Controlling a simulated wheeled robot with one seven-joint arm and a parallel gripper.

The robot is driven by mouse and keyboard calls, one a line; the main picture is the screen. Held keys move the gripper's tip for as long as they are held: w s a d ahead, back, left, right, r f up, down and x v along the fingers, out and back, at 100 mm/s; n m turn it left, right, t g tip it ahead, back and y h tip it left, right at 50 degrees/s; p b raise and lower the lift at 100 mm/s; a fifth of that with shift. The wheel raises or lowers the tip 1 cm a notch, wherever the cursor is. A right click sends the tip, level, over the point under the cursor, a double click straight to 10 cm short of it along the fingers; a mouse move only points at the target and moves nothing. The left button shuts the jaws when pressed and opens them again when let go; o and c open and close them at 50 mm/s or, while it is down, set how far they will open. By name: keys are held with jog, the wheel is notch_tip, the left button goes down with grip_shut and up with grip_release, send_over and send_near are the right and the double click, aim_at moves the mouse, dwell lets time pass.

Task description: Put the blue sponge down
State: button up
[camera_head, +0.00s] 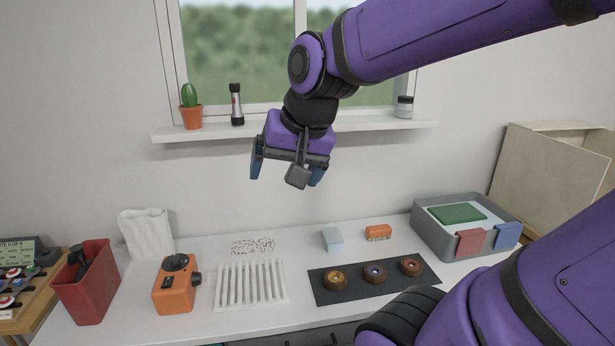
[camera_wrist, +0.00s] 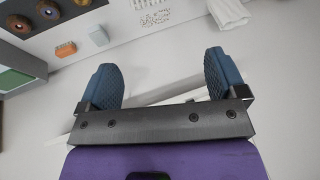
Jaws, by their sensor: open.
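The pale blue sponge (camera_head: 332,239) stands on the white worktop, left of an orange brush-like block (camera_head: 378,232). It also shows in the wrist view (camera_wrist: 98,35) at the upper left, beside the orange block (camera_wrist: 65,49). My gripper (camera_head: 287,172) is raised well above the worktop, in front of the wall below the window sill. Its two blue fingers are spread apart with nothing between them, as the wrist view (camera_wrist: 162,78) shows. The gripper is apart from the sponge, higher and to its left in the head view.
A dark mat (camera_head: 334,294) with several round parts lies in front of the sponge. A white ribbed rack (camera_head: 250,284), an orange device (camera_head: 176,285) and a red bin (camera_head: 88,284) are left. A grey tub (camera_head: 450,240) is right. The window sill (camera_head: 370,125) is close behind my gripper.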

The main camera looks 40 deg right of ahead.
jog(key=s+a+r+n, duration=0.1)
jog(key=s+n, duration=0.5)
jog(key=shift+s+a, duration=0.15)
jog(key=shift+s, duration=0.2)
jog(key=shift+o, duration=0.5)
jog(key=shift+w, duration=0.1)
dwell(0.4)
